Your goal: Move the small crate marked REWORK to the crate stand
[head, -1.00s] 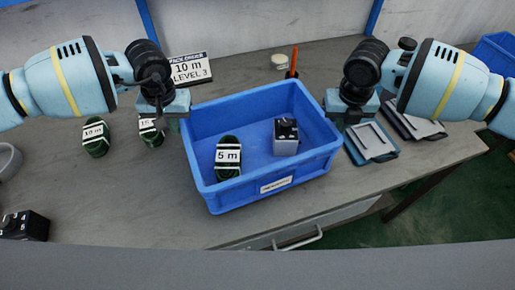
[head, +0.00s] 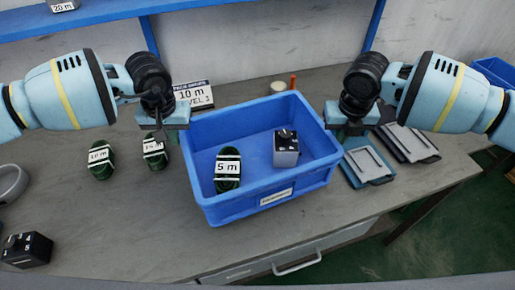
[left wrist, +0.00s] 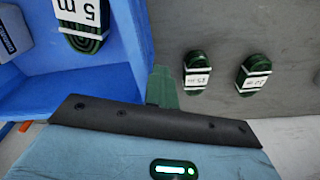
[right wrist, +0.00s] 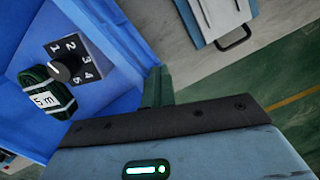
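A blue open crate (head: 262,205) hangs or rests at the middle of the table; its front label is too small to read. Inside it lie a green coil marked 5 m (head: 227,170) and a grey box with a black top (head: 286,149). My left gripper (head: 168,130) is at its left wall and my right gripper (head: 347,131) at its right wall. Both appear shut on the walls; in each wrist view one finger shows outside the wall, the other is hidden. I cannot make out a crate stand.
Two green coils (head: 100,160) (head: 155,152) and a black box (head: 27,250) lie left on the table (head: 120,225). Grey-blue clipboards (head: 368,165) lie right. A sign (head: 193,97) stands behind. A blue shelf (head: 100,15) crosses the back; another blue bin (head: 492,73) is far right.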

